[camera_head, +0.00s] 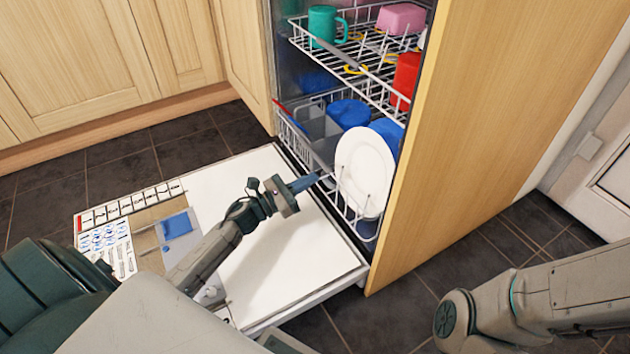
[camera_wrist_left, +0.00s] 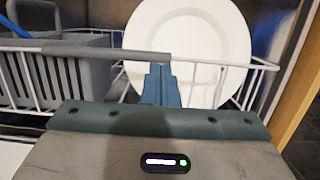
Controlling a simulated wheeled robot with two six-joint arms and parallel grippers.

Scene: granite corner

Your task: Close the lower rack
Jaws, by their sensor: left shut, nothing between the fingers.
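The lower rack (camera_head: 352,211) is a white wire basket, mostly inside the dishwasher, with its front edge near the inner end of the open door. It holds a white plate (camera_head: 364,172), blue dishes (camera_head: 348,112) and a grey cutlery basket (camera_head: 318,128). My left gripper (camera_head: 316,178) is shut and empty, its blue fingertips at the rack's front. In the left wrist view the fingertips (camera_wrist_left: 160,72) are at the grey handle bar (camera_wrist_left: 105,51) on the rack's front rim, in front of the plate (camera_wrist_left: 190,40). Contact is hard to tell. The right gripper is out of view.
The open dishwasher door (camera_head: 290,248) lies flat below my left arm. The upper rack (camera_head: 350,62) holds a green mug (camera_head: 323,24), a red cup (camera_head: 405,78) and a pink container (camera_head: 401,18). A tall wooden panel (camera_head: 480,130) stands close on the right.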

